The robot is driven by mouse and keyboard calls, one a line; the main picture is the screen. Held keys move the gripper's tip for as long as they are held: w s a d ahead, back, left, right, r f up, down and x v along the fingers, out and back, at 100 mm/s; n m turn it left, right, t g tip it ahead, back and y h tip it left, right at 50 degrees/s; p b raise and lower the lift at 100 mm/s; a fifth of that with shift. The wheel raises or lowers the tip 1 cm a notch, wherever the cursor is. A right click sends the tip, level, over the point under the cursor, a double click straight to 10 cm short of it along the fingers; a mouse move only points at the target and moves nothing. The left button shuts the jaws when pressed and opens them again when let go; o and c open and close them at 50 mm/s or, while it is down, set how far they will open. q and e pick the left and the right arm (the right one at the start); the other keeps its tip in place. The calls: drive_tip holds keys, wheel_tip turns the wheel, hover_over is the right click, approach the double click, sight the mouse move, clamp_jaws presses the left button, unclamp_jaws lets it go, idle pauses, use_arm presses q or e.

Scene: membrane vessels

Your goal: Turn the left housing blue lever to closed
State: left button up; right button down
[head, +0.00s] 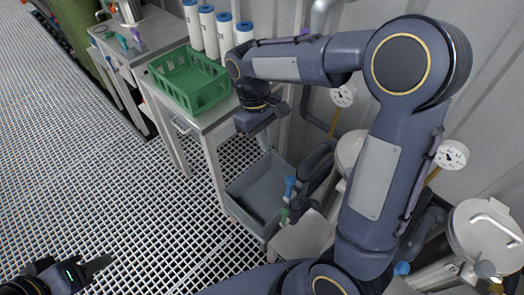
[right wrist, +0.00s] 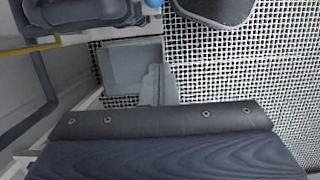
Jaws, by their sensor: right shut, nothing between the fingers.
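The left housing has a pale round lid (head: 350,152), partly hidden behind my right arm. Left of it, a blue lever (head: 290,186) points roughly upward in the head view, beside dark pipework. A green lever (head: 284,215) is just below it. A bit of blue (right wrist: 153,3) shows at the top edge of the right wrist view, probably the same lever. My right gripper (head: 256,122) hangs above and to the left of the blue lever, apart from it, shut and empty. My left gripper (head: 100,265) is low at the far left, away from the housings; its opening is unclear.
A grey tub (head: 237,190) stands on the floor left of the levers. A table with a green crate (head: 190,82) and several white cartridges (head: 208,30) is behind. The right housing lid (head: 487,235) and a gauge (head: 452,154) are at right. The grated floor at left is clear.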

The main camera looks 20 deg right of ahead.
sight(289, 190)
drive_tip(key=s+d+f, duration=0.2)
drive_tip(key=s+f, duration=0.3)
drive_tip(key=f, duration=0.4)
drive_tip(key=shift+s+d+f+p, duration=0.2)
drive_tip(key=shift+s+f+p, duration=0.1)
drive_tip(key=shift+s+p, duration=0.15)
drive_tip(key=shift+d, duration=0.1)
